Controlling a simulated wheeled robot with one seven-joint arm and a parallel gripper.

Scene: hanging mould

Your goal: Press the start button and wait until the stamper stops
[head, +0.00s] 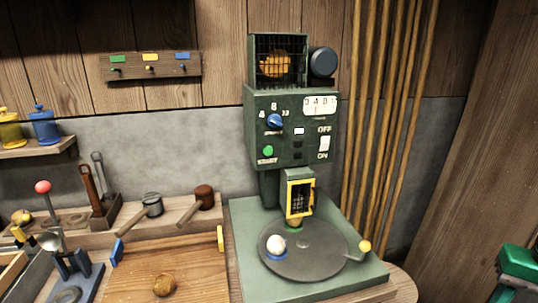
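The stamper (252,116) is a dark green machine standing at the centre right. Its green start button (267,151), labelled START, is low on the left of the front panel. Above it is a blue dial (275,121) with numbers around it. A white switch (324,144) sits between OFF and ON; its setting is too small to tell. A small counter (320,105) shows digits I cannot read surely. A yellow-framed grille (300,198) is below the panel. A pale ball on a blue holder (276,245) rests on the round dark plate (310,262). My gripper's fingers are not visible.
A yellow-knobbed lever (364,247) sticks out right of the plate. A wooden tray (190,262) holding a brown round piece lies left of the stamper. Yellowish rods (385,120) hang right. A green-and-black part, possibly mine, shows at lower right.

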